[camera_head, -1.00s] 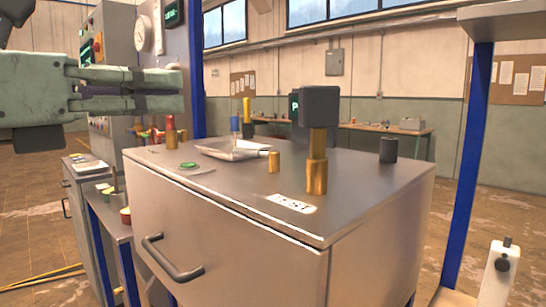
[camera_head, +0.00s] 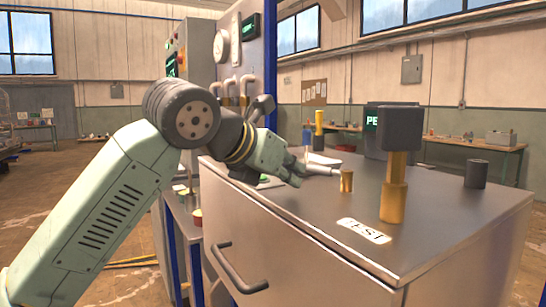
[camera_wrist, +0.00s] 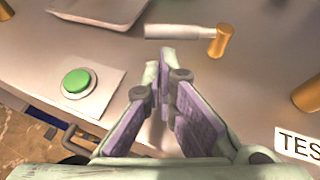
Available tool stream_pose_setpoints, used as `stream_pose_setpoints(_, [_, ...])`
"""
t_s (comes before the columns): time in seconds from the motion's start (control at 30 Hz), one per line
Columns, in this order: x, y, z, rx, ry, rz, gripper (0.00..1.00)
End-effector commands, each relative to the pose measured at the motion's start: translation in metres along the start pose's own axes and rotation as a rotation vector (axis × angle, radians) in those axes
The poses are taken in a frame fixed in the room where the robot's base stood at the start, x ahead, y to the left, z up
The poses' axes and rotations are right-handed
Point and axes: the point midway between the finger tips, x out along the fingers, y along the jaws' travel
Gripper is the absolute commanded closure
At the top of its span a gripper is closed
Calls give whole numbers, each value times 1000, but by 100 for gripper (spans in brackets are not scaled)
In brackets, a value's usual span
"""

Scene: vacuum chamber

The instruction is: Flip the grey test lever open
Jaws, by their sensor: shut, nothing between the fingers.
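A small lever with a light grey handle (camera_head: 321,170) on a short brass post (camera_head: 347,181) sits on the metal cabinet top. In the wrist view, the handle (camera_wrist: 178,32) lies sideways, pointing left from its brass post (camera_wrist: 222,40). My gripper (camera_head: 301,178) is low over the top, just left of this lever. In the wrist view, my gripper's fingertips (camera_wrist: 165,56) are together and empty, just below the handle; I cannot tell whether they touch it. The TEST label (camera_head: 364,231) lies nearer the front edge and also shows at the wrist view's right (camera_wrist: 297,145).
A tall brass post (camera_head: 394,188) with a dark block (camera_head: 403,128) stands right of the lever. A black cylinder (camera_head: 476,174) stands farther right. A green button (camera_wrist: 77,82) and a metal tray (camera_wrist: 100,12) are left of my fingers. A drawer handle (camera_head: 238,270) juts from the front.

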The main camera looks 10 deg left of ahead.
Motion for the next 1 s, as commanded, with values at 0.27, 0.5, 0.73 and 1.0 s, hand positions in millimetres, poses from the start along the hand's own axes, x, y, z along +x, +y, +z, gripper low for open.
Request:
stream_pose_setpoints(0.27, [26,0,9,-1,-1,-1,100])
stream_pose_setpoints(0.5, [28,0,9,-1,-1,0,100])
stream_pose_setpoints(0.73, [29,2,12,10,1,-29,100])
stream_pose_setpoints(1.0, [43,9,22,103,-1,-209,100])
